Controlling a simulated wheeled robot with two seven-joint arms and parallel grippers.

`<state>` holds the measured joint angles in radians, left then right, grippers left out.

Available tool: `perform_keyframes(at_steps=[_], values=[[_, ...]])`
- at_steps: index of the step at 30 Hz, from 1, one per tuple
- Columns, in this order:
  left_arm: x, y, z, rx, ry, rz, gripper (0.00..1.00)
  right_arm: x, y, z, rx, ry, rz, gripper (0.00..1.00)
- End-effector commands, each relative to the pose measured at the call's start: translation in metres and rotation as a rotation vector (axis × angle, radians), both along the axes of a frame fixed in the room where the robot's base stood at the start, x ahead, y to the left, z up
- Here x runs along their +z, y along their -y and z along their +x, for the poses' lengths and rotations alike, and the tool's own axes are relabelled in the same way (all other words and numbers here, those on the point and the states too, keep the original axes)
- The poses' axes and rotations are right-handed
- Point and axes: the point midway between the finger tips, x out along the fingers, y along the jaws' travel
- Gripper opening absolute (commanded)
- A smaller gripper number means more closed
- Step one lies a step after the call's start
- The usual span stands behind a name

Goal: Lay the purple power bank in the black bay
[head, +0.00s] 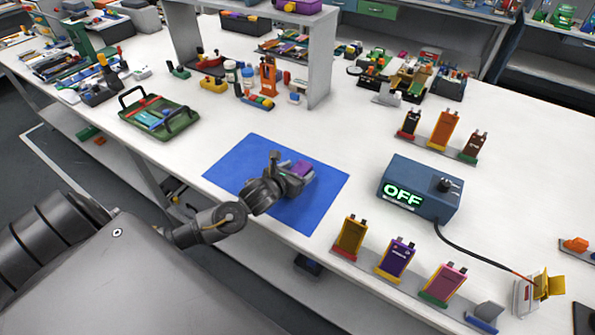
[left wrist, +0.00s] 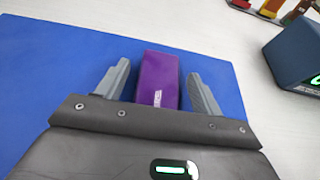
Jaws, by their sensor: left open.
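A purple block with a small white label, which looks like the purple power bank (head: 301,168), lies on the blue mat (head: 232,160). My left gripper (head: 290,180) is over the mat at the block and partly hides it in the head view. I cannot make out a black bay for certain; a dark object (head: 581,318) is cut off at the lower right edge. My right gripper is not in view.
A blue box reading OFF (head: 420,190) stands right of the mat, with a cable to a yellow clip (head: 548,286). Upright pouch cells (head: 396,258) stand in coloured holders in front and behind it. A green tray (head: 160,116) lies left. White table is bare around the mat.

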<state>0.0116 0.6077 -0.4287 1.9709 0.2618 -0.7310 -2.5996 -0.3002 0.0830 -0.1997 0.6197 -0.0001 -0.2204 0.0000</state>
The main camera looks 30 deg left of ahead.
Motion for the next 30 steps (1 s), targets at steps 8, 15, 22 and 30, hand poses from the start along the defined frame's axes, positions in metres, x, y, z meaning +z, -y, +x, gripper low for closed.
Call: perform_keyframes(at_steps=[8, 15, 22, 30], values=[[0.009, 0.001, -0.019, -0.002, -0.001, 0.001, 0.67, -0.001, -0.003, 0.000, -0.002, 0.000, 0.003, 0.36], [0.028, 0.002, -0.067, -0.002, -0.002, -0.002, 0.67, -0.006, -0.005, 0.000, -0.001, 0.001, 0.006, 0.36], [0.043, 0.003, -0.100, -0.001, -0.001, -0.002, 0.67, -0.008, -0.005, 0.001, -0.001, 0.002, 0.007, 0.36], [0.049, 0.002, -0.111, 0.000, 0.000, -0.001, 0.67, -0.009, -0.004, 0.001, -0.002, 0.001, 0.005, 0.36]])
